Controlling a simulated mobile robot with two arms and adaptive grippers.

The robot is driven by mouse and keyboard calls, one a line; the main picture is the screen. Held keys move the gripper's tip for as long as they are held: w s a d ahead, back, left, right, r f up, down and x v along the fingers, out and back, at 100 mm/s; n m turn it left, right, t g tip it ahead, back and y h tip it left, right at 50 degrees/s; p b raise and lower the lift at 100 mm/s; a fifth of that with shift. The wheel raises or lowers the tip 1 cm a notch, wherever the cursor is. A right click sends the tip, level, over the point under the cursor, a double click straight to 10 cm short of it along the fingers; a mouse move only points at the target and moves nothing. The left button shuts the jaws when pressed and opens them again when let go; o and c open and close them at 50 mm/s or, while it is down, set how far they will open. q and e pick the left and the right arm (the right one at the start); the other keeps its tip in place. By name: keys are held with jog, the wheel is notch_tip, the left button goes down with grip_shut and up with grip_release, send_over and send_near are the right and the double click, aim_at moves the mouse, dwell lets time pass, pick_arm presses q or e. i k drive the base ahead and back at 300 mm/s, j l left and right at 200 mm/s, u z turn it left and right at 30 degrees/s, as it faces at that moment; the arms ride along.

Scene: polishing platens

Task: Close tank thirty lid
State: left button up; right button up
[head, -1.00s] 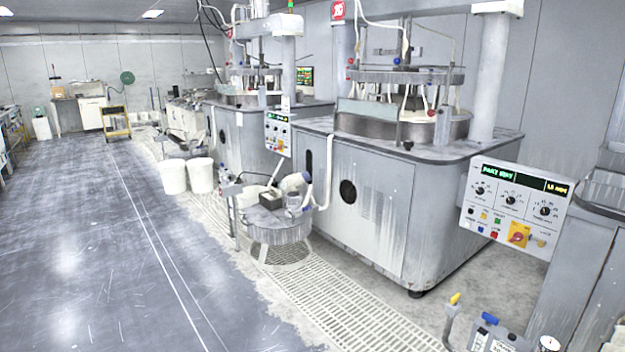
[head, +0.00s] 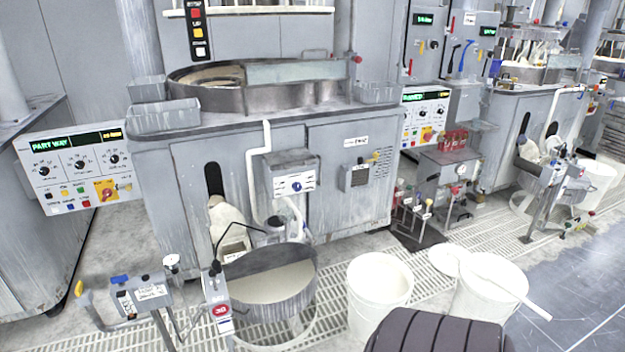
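A round grey slurry tank (head: 304,297) stands on the floor grating in front of the middle polishing machine, left of centre in the head view. A post beside its front left carries a red round badge (head: 221,311) that seems to read 30. The tank's top looks open, with pale beige slurry (head: 270,285) showing inside. A thin black bent rod (head: 238,238) rises at its back left. I cannot clearly make out a separate lid. Neither of my grippers is in view.
White buckets (head: 378,292) stand right of the tank; the farther one has a pale lid or disc (head: 450,260) beside it. A small control stand (head: 140,297) is at the left. The polishing machine (head: 345,205) blocks the back. Dark floor (head: 590,270) is clear at the right.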

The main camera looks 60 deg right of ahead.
aim_at(262, 259)
jog(key=z, duration=1.6)
